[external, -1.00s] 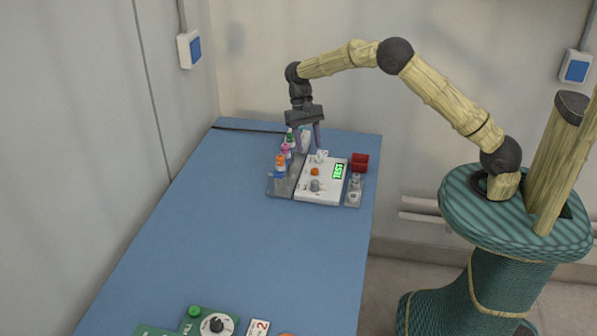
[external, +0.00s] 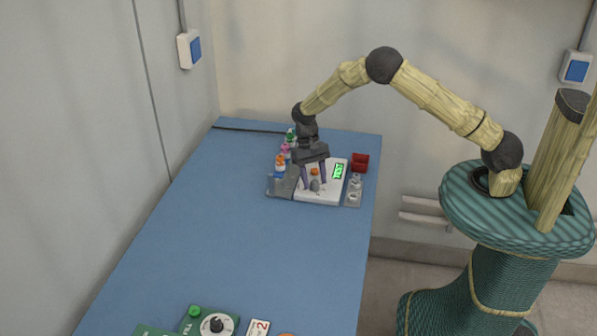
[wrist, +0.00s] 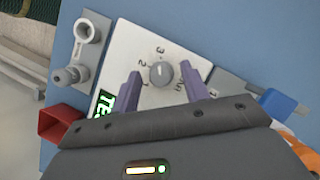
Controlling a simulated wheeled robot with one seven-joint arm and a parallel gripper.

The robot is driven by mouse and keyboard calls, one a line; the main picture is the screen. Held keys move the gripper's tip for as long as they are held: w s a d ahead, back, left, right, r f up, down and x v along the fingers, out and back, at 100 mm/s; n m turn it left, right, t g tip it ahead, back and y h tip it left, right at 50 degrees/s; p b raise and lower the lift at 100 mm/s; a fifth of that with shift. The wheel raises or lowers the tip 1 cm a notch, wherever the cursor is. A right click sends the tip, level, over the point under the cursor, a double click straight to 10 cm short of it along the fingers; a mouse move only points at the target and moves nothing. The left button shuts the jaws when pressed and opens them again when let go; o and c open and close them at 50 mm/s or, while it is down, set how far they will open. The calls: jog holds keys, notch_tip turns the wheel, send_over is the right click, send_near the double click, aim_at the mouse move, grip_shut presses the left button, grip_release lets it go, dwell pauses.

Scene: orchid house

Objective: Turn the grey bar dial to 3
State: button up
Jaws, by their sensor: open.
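The grey bar dial (wrist: 161,74) sits on a white panel (wrist: 128,42) with printed marks around it. A 3 and a 2 are legible beside it in the wrist view; I cannot tell exactly which mark its bar points to. My gripper (wrist: 160,72) is open, with one purple finger on each side of the dial, and no clear contact shows. In the external view my gripper (external: 315,185) reaches down over the white panel (external: 319,196), and the grey dial (external: 315,185) shows between the fingers.
A red box (external: 360,162) and grey fittings (external: 354,190) are at right. A green board (external: 194,324) lies at the front; the blue table (external: 220,240) between is clear.

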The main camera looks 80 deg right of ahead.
jog(key=c, duration=1)
jog(key=shift+w+n, duration=0.1)
jog(key=shift+n, duration=0.6)
jog(key=o, duration=1)
jog(key=b+v, duration=0.1)
jog(key=v, duration=1.6)
jog(key=shift+w+a+r, duration=0.2)
jog(key=shift+w, duration=0.1)
